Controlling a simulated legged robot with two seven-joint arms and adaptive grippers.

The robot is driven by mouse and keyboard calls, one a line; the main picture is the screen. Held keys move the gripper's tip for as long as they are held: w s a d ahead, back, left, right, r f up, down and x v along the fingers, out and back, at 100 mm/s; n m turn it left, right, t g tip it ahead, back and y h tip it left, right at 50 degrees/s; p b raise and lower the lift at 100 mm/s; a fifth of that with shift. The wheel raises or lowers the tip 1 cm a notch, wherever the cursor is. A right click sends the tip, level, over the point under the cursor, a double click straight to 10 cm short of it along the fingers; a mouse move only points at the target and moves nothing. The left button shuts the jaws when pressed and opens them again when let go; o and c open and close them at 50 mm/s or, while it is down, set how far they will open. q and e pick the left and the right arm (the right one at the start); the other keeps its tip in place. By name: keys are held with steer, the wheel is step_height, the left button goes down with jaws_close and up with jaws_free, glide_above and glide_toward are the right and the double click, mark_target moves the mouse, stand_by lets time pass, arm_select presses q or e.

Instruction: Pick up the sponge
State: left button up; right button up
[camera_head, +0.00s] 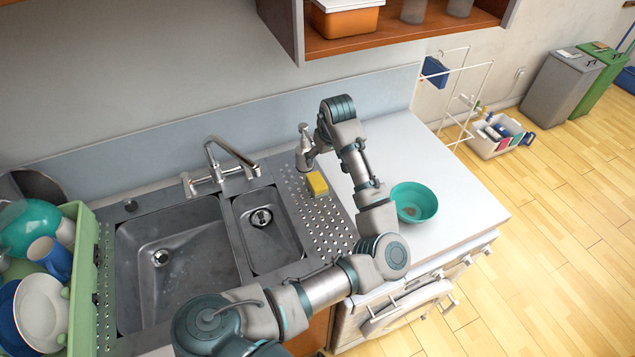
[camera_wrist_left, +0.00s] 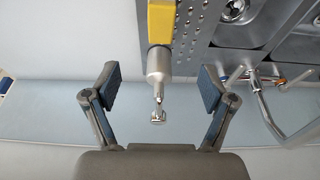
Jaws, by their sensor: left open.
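The yellow sponge (camera_head: 317,183) lies on the perforated metal drainboard, just right of the small sink basin. It also shows at the top of the left wrist view (camera_wrist_left: 160,22), partly cut off by the picture's edge. A silver soap dispenser (camera_head: 304,150) stands right behind the sponge. In the wrist view the dispenser (camera_wrist_left: 158,62) lies between my left gripper and the sponge. My left gripper (camera_wrist_left: 158,88) is open and empty, its two dark finger pads wide apart. In the head view its fingers are hidden by my own wrist. My right gripper is not in view.
A teal bowl (camera_head: 414,202) stands on the white counter, right of my left arm. The faucet (camera_head: 225,160) rises behind the sink basins. A green dish rack (camera_head: 84,265) with dishes stands at the left. A wooden shelf (camera_head: 400,30) hangs above.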

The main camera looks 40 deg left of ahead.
mark_target(317, 181)
arm_select(q)
steer(key=x, duration=1.2)
steer(key=shift+s+a, duration=0.15)
steer(key=shift+a, duration=0.15)
steer(key=x, duration=0.4)
steer(key=shift+d+f, duration=0.2)
steer(key=shift+d, duration=0.15)
steer(key=shift+f, duration=0.3)
steer(key=shift+a, duration=0.15)
steer(key=shift+c, duration=0.5)
steer(key=shift+a, duration=0.1)
steer(key=c, duration=0.8)
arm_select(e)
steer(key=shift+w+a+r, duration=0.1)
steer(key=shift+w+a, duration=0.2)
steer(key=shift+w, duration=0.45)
